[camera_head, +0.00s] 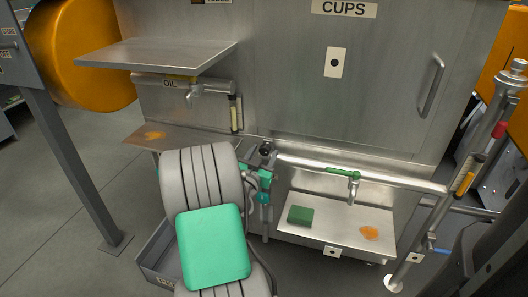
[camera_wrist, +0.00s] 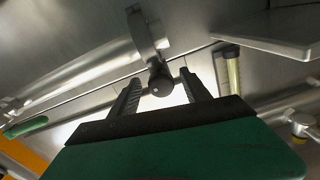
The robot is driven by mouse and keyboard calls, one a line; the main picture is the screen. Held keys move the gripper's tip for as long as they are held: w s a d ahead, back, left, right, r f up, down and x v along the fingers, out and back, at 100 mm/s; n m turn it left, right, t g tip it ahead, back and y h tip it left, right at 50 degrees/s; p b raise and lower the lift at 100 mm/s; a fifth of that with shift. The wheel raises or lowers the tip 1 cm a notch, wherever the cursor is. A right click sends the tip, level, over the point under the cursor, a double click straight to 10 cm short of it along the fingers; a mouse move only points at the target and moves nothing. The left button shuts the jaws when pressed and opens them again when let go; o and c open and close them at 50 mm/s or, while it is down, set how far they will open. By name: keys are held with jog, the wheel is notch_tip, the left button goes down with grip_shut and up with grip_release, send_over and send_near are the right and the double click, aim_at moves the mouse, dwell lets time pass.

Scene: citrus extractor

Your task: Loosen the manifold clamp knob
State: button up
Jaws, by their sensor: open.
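The manifold clamp knob (camera_wrist: 160,83) is a dark round knob on a steel clamp (camera_wrist: 147,38) around the pipe. In the wrist view it sits between the two dark fingers of my gripper (camera_wrist: 163,88), near their tips. Gaps show on both sides, so the fingers do not appear to touch it. My gripper is open. In the head view the dark knob (camera_head: 266,148) shows at the left end of the horizontal pipe (camera_head: 370,178). My gripper (camera_head: 264,164) is just below it, partly hidden by my arm.
A steel tray (camera_head: 330,226) on the right bears a green block (camera_head: 300,215) and an orange patch (camera_head: 369,233). A green valve handle (camera_head: 343,171) is above it. A sight tube (camera_head: 236,113) and a steel shelf (camera_head: 160,55) are at upper left.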

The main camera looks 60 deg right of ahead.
jog(key=shift+d, duration=0.4)
jog(key=shift+w, duration=0.1)
grip_shut()
